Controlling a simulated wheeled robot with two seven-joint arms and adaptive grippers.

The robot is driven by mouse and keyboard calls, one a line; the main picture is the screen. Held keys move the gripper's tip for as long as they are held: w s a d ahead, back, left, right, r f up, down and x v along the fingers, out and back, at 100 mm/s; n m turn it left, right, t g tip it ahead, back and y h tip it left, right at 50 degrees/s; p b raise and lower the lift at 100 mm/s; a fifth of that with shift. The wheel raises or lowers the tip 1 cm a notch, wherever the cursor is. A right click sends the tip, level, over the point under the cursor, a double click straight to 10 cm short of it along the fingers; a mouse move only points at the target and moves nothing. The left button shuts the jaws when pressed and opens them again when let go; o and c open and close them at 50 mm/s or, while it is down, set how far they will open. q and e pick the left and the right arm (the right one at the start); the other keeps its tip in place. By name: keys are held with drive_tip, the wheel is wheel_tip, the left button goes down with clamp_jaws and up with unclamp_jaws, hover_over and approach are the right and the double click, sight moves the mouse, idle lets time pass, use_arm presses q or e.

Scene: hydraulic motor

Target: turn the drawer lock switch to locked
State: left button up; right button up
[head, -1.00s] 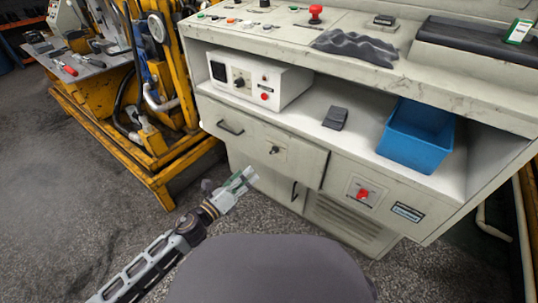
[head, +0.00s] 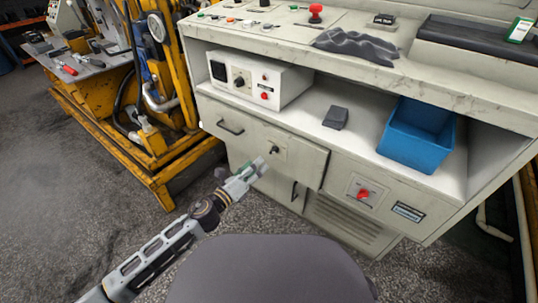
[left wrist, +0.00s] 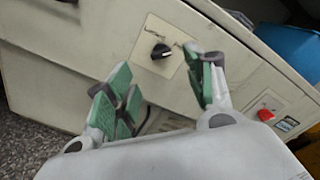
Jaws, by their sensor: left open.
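The drawer lock switch (head: 274,150) is a small black knob on a pale plate on the cream drawer front (head: 300,158). In the left wrist view the knob (left wrist: 160,51) stands out from its labelled plate, roughly between and beyond my fingertips; the label text is too small to read. My left gripper (head: 254,170) is open and empty, just below and left of the switch in the head view. Its green-padded fingers (left wrist: 163,88) are spread in the left wrist view and look apart from the knob. My right gripper is not in view.
A red rotary switch (head: 363,194) is on the panel to the right. The drawer handle (head: 230,128) sticks out at the left. Above are an open shelf with a blue bin (head: 418,136) and a control box (head: 258,80). A yellow frame (head: 160,160) stands at the left.

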sight(271, 152)
use_arm(q)
drive_tip(key=shift+b+x, duration=0.7)
drive_tip(key=shift+x, duration=3.5)
drive_tip(key=shift+c, duration=0.3)
drive_tip(key=c, duration=1)
